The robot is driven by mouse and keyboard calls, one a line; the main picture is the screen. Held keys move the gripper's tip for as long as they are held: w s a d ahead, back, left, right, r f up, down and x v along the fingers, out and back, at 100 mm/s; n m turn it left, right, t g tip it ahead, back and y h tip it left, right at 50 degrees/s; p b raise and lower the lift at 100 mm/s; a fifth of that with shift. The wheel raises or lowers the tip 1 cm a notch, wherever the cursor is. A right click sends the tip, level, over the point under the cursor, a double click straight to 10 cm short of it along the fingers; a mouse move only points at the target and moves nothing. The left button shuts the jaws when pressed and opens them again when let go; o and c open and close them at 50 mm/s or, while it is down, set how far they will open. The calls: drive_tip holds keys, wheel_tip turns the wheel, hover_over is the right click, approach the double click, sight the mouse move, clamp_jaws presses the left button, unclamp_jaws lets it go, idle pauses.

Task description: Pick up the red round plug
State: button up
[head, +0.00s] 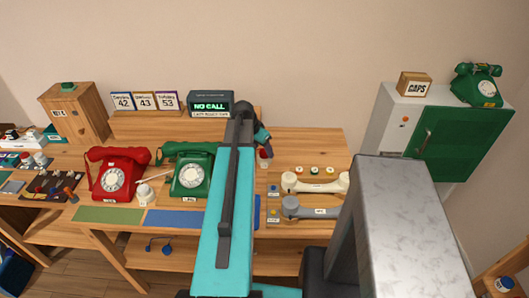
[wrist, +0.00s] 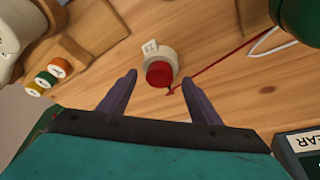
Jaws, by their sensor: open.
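The red round plug (wrist: 160,74) shows in the wrist view as a red disc on a white round body, with a small white tag beside it. It is on or just above the wooden tabletop. My gripper (wrist: 158,79) is open, its two dark fingers apart on either side of the plug in the picture. The plug appears to lie ahead of the fingertips, and nothing is held. In the head view my gripper (head: 264,136) is over the table, and the red and white plug (head: 264,153) shows just below it.
A red cord (wrist: 215,70) runs right from near the plug. A green dial phone (head: 190,173) stands left of my arm, and a red phone (head: 115,173) farther left. A cream handset (head: 315,182) and a grey handset (head: 310,208) lie to the right. A "NO CALL" display (head: 210,106) stands behind.

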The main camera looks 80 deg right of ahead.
drive_tip(key=shift+x, duration=0.85)
drive_tip(key=shift+c, duration=0.2)
drive_tip(key=c, duration=1)
